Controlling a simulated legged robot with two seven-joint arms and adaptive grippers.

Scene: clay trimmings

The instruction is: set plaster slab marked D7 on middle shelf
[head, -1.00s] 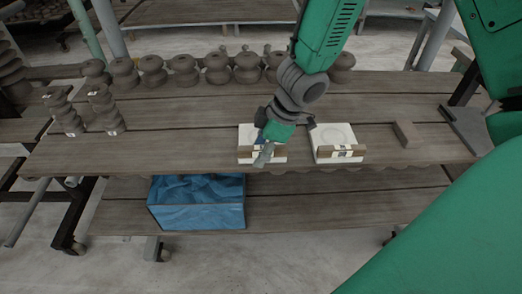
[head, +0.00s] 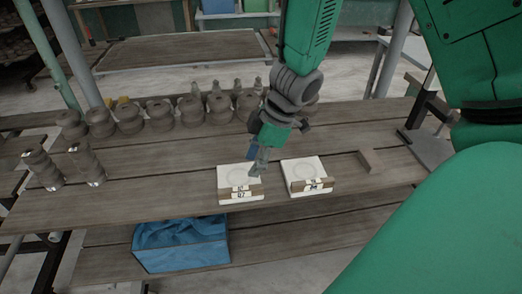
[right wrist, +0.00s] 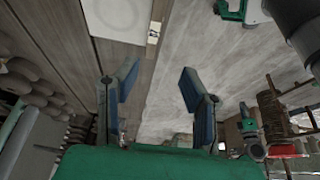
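Two white plaster slabs with round hollows lie side by side on the grey plank top. The left slab (head: 225,177) has a front label that seems to read D7; it is partly behind my gripper. The right slab (head: 301,170) has a label too small to read surely. My right gripper (head: 259,166) is over the right edge of the left slab, apart from it as far as I can tell. In the right wrist view its fingers (right wrist: 158,85) are spread and empty, and one slab (right wrist: 118,18) shows at the top. My left gripper is not in view.
A small grey block (head: 370,161) lies right of the slabs. Stacked clay-coloured spools (head: 130,118) line the back, with two taller ones (head: 87,162) at left. A blue-lined box (head: 180,243) stands on the lower shelf (head: 285,236). Bare planks surround the slabs.

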